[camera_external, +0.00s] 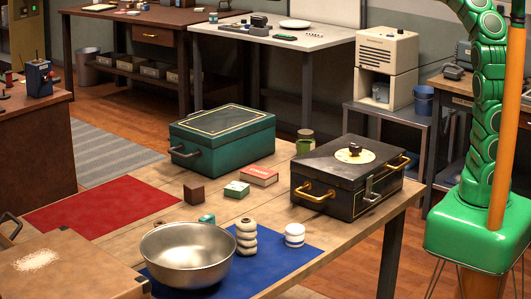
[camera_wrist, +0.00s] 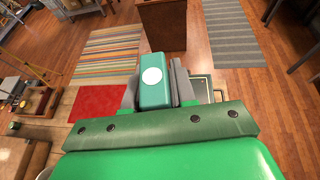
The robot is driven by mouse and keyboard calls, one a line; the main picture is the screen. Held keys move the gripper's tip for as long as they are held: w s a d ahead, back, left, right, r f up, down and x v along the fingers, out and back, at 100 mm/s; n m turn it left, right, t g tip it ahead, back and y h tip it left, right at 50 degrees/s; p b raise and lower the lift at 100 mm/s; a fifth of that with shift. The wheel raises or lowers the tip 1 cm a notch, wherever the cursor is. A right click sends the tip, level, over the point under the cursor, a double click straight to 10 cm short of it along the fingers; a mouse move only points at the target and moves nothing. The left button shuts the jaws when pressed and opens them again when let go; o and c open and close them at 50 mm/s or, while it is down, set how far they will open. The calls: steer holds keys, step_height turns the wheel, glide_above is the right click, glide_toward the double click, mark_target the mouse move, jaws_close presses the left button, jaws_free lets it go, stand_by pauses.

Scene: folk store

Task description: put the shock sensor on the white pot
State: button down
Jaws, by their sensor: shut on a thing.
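In the wrist view my gripper (camera_wrist: 156,80) is shut on a small green box with a white disc on its face, which looks to be the shock sensor (camera_wrist: 153,92). Grey fingers press on both its sides, and it is held up above the floor and furniture. In the external view my gripper is out of the picture. A small white pot with a dark band (camera_external: 294,236) stands upright on the blue mat (camera_external: 314,249) at the table's right front. I cannot make out this pot in the wrist view.
A metal bowl (camera_external: 187,256) and a stacked cream-coloured object (camera_external: 246,237) stand left of the white pot. A black case (camera_external: 335,190) and a green case (camera_external: 222,139) stand behind on the wooden table (camera_external: 150,204). Small boxes (camera_external: 259,176) lie between them.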

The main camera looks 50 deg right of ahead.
steer(key=s+a+m, duration=0.1)
steer(key=s+a, duration=0.2)
steer(key=a, duration=0.4)
steer(key=s+a, duration=0.3)
steer(key=a, duration=0.5)
steer(key=h, duration=0.2)
glide_above(247, 268)
step_height(247, 268, down, 3)
steer(key=shift+m, duration=0.3)
step_height(247, 268, down, 54)
steer(key=shift+d+r, duration=0.1)
steer(key=shift+r, duration=0.1)
steer(key=shift+f, duration=0.1)
steer(key=c, duration=1.2)
jaws_free()
